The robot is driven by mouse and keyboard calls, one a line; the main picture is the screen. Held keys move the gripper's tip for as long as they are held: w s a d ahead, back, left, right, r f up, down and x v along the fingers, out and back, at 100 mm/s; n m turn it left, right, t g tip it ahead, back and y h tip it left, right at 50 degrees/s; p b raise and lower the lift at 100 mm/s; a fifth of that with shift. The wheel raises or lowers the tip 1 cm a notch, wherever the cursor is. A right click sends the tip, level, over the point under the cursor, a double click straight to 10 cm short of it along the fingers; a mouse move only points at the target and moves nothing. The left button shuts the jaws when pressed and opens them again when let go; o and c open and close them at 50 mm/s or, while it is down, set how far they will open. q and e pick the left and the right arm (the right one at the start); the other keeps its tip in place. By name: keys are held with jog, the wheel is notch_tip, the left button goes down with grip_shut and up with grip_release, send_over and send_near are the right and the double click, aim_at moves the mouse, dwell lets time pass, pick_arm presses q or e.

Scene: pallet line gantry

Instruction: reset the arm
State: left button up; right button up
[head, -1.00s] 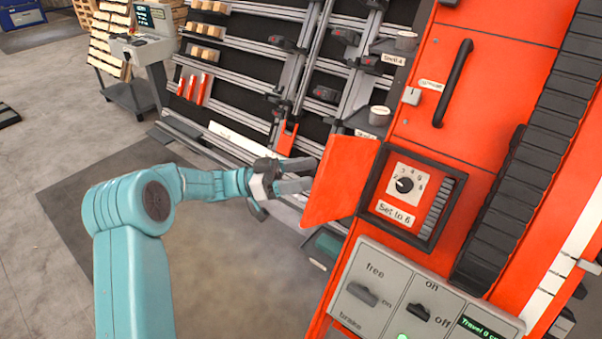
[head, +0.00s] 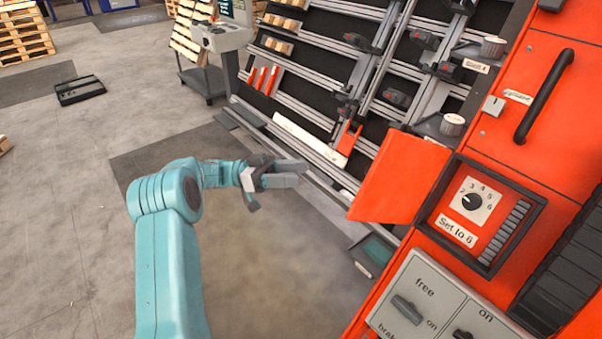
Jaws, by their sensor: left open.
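My left arm comes in from the lower left, teal. Its gripper (head: 285,175) is open and empty, over the floor to the left of the open orange door (head: 402,180) and apart from it. The door hangs open on the left side of a recessed panel. In the panel is a dial (head: 472,202) with a black knob, above a label (head: 457,231) reading "Set to 6". My right gripper is not in view.
The orange cabinet (head: 545,100) with a black handle (head: 543,96) fills the right. A grey switch panel (head: 430,300) sits below the dial. A slanted rail rack (head: 330,50) stands behind.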

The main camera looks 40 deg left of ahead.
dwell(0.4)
pick_arm(q)
jog(key=w+d+f+n+t+y+p, duration=0.2)
jog(key=w+d+f+n+t+y, duration=0.8)
jog(key=w, duration=0.3)
jog(key=s+d+f+n+g+y, duration=0.2)
jog(key=d+f+n+g+y, duration=0.3)
jog(key=f, duration=0.4)
jog(key=s+d+f+g+p, duration=0.1)
jog(key=s+d+f+g, duration=0.3)
jog(key=s+d+f, duration=0.35)
jog(key=s+d+f+g, duration=0.2)
jog(key=s+g, duration=0.1)
jog(key=s, duration=0.4)
jog(key=s+d+f+m+g, duration=0.1)
jog(key=s+d+f+g, duration=0.1)
jog(key=s, duration=0.6)
jog(key=s+d+f+m+g+p, duration=0.1)
jog(key=s+d+f+g, duration=0.1)
jog(key=s+d+g, duration=0.2)
jog(key=s+g, duration=0.1)
jog(key=s, duration=0.2)
jog(key=shift+s, duration=0.3)
jog(key=shift+c, duration=1.1)
